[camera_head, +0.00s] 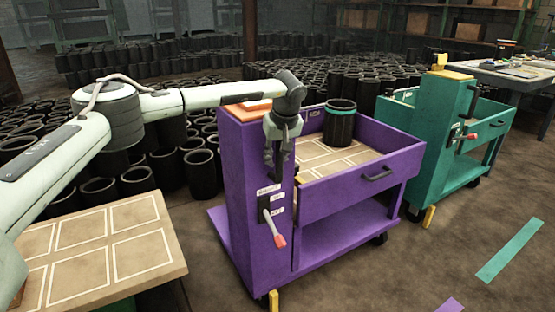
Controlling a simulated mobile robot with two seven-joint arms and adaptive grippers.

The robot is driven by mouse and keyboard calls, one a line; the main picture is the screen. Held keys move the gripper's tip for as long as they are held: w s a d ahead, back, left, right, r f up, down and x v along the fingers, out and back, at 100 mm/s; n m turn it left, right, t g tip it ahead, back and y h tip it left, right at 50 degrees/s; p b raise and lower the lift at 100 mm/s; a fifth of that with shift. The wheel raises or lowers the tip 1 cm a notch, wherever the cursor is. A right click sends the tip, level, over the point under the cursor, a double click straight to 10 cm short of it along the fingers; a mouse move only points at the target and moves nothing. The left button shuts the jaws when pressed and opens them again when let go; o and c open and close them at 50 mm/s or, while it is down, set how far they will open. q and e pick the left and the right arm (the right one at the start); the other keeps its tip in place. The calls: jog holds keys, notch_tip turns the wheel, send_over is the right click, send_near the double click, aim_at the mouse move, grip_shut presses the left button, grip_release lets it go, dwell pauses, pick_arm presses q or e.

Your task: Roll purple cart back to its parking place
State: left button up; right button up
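The purple cart (340,238) stands upright mid-view, with a tall post at its left end and a drawer with a dark handle. A lever with a red-pink grip (279,240) sits on the post below small white labels. A black sleeve with a teal band (339,124) stands on the cart's outlined top tray. My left gripper (277,168) points down in front of the post's upper part, above the lever; its fingers look apart with nothing between them. I cannot tell whether it touches the post. A purple floor strip (451,305) shows at the bottom edge. My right gripper is out of view.
A green cart (437,135) stands close behind at the right. A table with outlined squares (100,290) is at lower left. Many black sleeves (100,190) crowd the floor behind. Open floor lies at right, with a teal strip (510,251). A grey workbench (520,78) is at far right.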

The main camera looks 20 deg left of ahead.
pick_arm(q)
jog(key=o, duration=0.3)
jog(key=shift+d, duration=0.1)
jog(key=v, duration=1.2)
